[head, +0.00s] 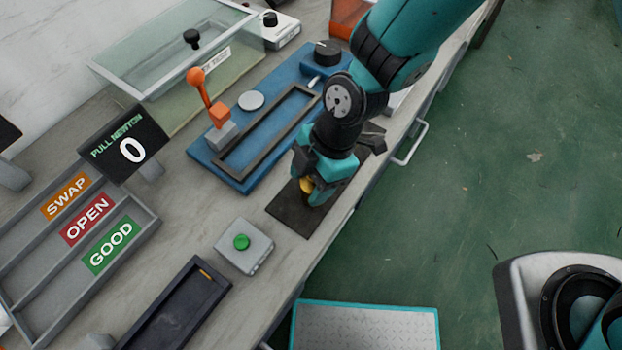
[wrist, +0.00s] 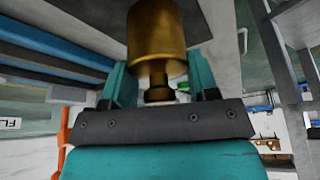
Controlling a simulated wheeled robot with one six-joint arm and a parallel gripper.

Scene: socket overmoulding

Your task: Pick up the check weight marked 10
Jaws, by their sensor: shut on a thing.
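A brass weight (wrist: 155,35) with a narrow neck stands between the two teal fingers of my gripper (wrist: 160,88) in the wrist view. The fingers are shut on it, and no number shows on the side in sight. In the head view my gripper (head: 322,190) points down over a dark mat (head: 290,212) near the bench's front edge. Only a small piece of the brass weight (head: 306,185) shows there between the fingers. I cannot tell whether the weight touches the mat.
A blue fixture (head: 205,158) with an orange-handled lever (head: 199,82) stands just behind my gripper. A grey box with a green button (head: 241,242) is to the left front. A sorting tray (head: 150,222), a display reading 0 (head: 131,150) and a dark narrow tray (head: 172,312) lie further left.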

